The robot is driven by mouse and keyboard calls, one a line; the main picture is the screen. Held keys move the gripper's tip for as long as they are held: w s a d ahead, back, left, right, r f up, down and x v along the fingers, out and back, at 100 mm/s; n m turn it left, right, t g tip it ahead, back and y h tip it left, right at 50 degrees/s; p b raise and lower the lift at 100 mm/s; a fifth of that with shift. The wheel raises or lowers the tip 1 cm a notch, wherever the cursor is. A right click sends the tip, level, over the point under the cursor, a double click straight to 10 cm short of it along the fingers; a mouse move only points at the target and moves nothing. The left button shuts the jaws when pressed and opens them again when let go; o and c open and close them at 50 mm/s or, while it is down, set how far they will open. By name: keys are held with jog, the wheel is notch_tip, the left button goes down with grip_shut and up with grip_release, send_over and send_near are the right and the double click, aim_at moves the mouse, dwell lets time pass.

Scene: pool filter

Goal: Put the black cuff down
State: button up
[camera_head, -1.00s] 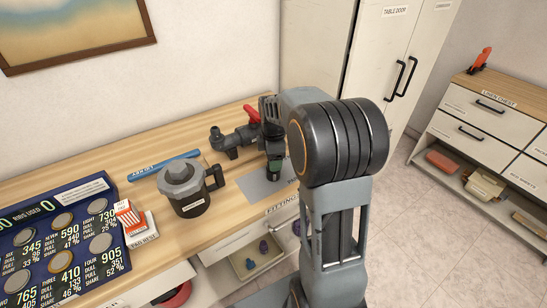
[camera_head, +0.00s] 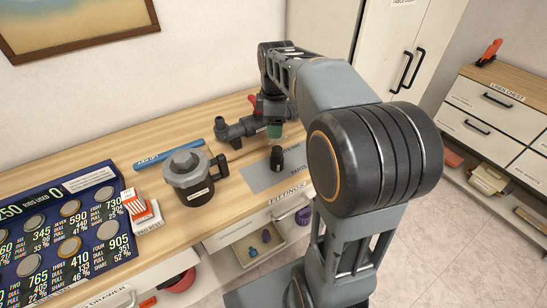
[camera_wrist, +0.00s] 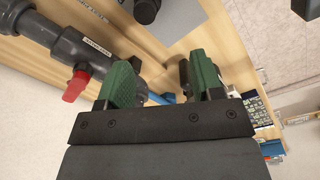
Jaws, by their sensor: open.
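The black cuff (camera_head: 277,158) stands on the grey mat (camera_head: 262,179) on the wooden workbench. It also shows at the top edge of the wrist view (camera_wrist: 146,11), partly cut off. My gripper (camera_head: 273,128) is above and behind the cuff, apart from it, close to the grey valve pipe. In the wrist view its two green fingers (camera_wrist: 162,80) are spread apart with nothing held between them.
The grey valve pipe (camera_head: 236,131) with a red handle lies behind the mat. A grey-lidded pot (camera_head: 190,178), a blue strip (camera_head: 167,151) and a red-and-white box (camera_head: 139,206) stand to the left. An open drawer (camera_head: 268,241) is below the bench front.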

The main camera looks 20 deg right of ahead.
jog(key=s+a+f+m+t, duration=0.1)
jog(key=s+a+f+m, duration=0.2)
jog(key=s+m, duration=0.3)
jog(key=s+a+f+m+t, duration=0.2)
jog(key=s+a+m, duration=0.3)
jog(key=s, duration=0.3)
jog(key=shift+s+f+m, duration=0.15)
jog(key=shift+f+m, duration=0.55)
jog(key=shift+m, duration=0.1)
jog(key=shift+r, duration=0.1)
jog(key=shift+d+r+p, duration=0.1)
jog(key=shift+r+p, duration=0.5)
jog(key=shift+r, duration=0.1)
jog(key=shift+c, duration=0.4)
